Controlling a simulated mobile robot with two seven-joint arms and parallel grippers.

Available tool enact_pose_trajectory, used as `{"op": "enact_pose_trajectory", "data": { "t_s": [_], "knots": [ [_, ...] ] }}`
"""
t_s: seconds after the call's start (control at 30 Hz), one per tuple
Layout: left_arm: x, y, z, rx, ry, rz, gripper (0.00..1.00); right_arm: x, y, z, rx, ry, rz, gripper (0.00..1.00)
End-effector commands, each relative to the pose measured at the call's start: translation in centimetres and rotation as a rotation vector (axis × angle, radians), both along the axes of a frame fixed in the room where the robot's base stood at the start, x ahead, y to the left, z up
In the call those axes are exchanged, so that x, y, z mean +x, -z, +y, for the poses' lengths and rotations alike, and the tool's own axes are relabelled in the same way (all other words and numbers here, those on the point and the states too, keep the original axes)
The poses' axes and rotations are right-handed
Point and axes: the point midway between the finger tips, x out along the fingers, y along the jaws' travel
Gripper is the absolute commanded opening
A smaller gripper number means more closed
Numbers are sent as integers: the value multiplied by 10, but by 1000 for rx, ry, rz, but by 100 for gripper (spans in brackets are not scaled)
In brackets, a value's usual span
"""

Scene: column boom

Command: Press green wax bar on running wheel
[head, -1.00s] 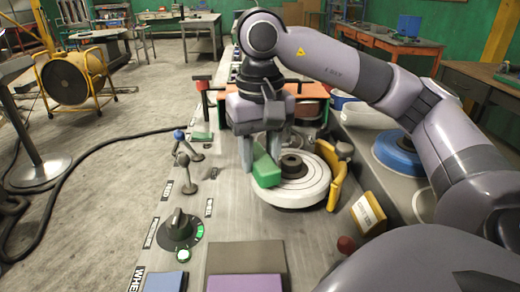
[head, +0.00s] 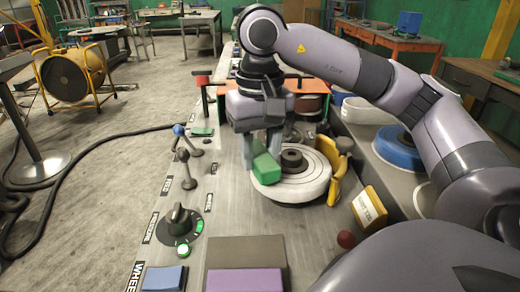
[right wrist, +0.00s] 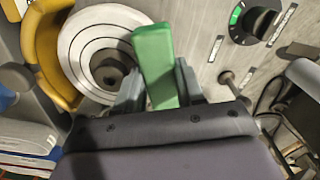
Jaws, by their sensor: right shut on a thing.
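The green wax bar (head: 267,168) is held between the fingers of my right gripper (head: 259,160), at the left part of the white round wheel (head: 312,178). In the right wrist view the bar (right wrist: 154,58) sticks out from between the fingers (right wrist: 160,90) and lies along the edge of the wheel (right wrist: 80,35). I cannot tell for sure whether the bar touches the wheel, or whether the wheel is turning. The wheel has a dark hub (head: 292,160). My left gripper is not in view.
A yellow guard (head: 341,176) curves along the wheel's right side. A dark knob (head: 180,217) with a lit green lamp (head: 184,251) is at the panel's front left. Small levers (head: 187,168) stand left of the wheel. A blue block (head: 164,279) and a purple block (head: 245,281) lie in front.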

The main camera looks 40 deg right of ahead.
Motion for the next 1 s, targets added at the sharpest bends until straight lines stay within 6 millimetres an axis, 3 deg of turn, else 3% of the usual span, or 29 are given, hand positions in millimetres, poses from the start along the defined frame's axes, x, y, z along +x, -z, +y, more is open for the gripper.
{"op": "enact_pose_trajectory", "data": {
  "t_s": [1.0],
  "knots": [
    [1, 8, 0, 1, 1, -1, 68, 0, 9, 0, 0, -1, 0, 8]
  ]
}}
